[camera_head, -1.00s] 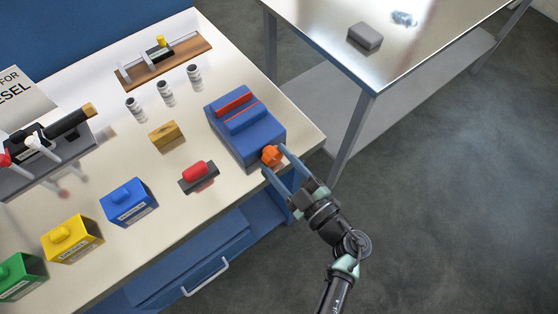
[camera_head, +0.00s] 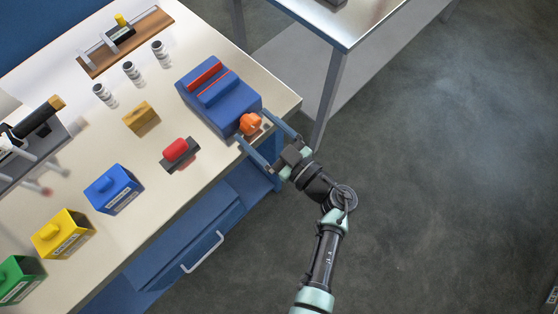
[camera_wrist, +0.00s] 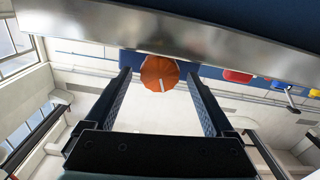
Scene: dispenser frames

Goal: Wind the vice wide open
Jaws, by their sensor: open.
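The blue vice (camera_head: 222,104) sits at the right corner of the workbench. Two red strips (camera_head: 204,74) run along its top; how wide its jaws are apart is hard to tell. Its orange knob (camera_head: 250,124) is on the side facing my arm. My gripper (camera_head: 254,127) is open, with one finger on each side of the knob. In the wrist view the knob (camera_wrist: 158,72) lies between the fingertips, with a small gap on both sides. A pale mark (camera_wrist: 161,86) shows on the knob's lower half.
A red-handled block (camera_head: 178,152), a wooden block (camera_head: 140,118) and a blue box (camera_head: 113,189) stand left of the vice on the workbench (camera_head: 160,205). Several white bottles stand behind. A metal table (camera_head: 335,28) is at the top right. The floor right of my arm is clear.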

